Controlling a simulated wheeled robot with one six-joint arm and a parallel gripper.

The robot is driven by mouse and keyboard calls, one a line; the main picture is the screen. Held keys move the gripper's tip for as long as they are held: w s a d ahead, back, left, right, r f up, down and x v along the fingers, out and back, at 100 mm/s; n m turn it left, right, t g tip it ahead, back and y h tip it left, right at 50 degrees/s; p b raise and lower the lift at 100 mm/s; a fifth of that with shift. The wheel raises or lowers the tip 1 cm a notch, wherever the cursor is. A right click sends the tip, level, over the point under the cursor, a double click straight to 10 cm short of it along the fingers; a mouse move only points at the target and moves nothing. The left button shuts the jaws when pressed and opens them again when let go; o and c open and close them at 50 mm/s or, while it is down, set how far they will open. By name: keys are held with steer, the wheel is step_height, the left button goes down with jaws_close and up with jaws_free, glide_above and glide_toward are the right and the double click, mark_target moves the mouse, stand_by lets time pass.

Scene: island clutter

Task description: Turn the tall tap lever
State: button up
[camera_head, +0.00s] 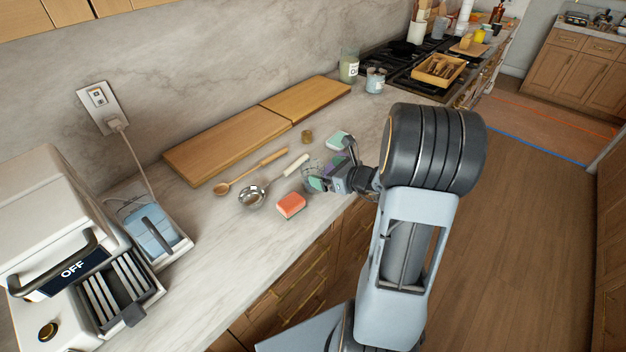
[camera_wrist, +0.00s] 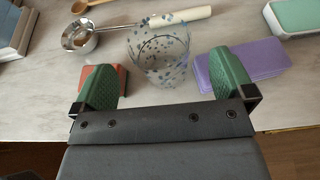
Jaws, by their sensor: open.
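No tap or tap lever shows in either view. My gripper (camera_head: 326,181) is low over the near edge of the marble counter in the head view. In the wrist view my gripper (camera_wrist: 163,78) is open, its green fingertips wide apart with nothing held. A clear dotted glass (camera_wrist: 160,48) stands just beyond the gap between the fingers, and I cannot tell whether they touch it.
An orange sponge (camera_head: 291,205), a ladle (camera_head: 252,196), a wooden spoon (camera_head: 248,172) and a green-and-white sponge (camera_head: 338,140) lie nearby. A purple block (camera_wrist: 255,62) is beside the right finger. Cutting boards (camera_head: 225,145) lie along the wall. A toaster-like appliance (camera_head: 40,200) stands left.

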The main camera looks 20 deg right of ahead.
mark_target(305, 165)
steer(key=shift+p+x, duration=0.75)
steer(key=shift+x, duration=2.1)
steer(key=shift+r, duration=0.2)
steer(key=shift+c, duration=0.4)
steer(key=c, duration=1.2)
steer(key=shift+c, duration=0.6)
steer(key=shift+r, duration=0.1)
steer(key=shift+r, duration=0.1)
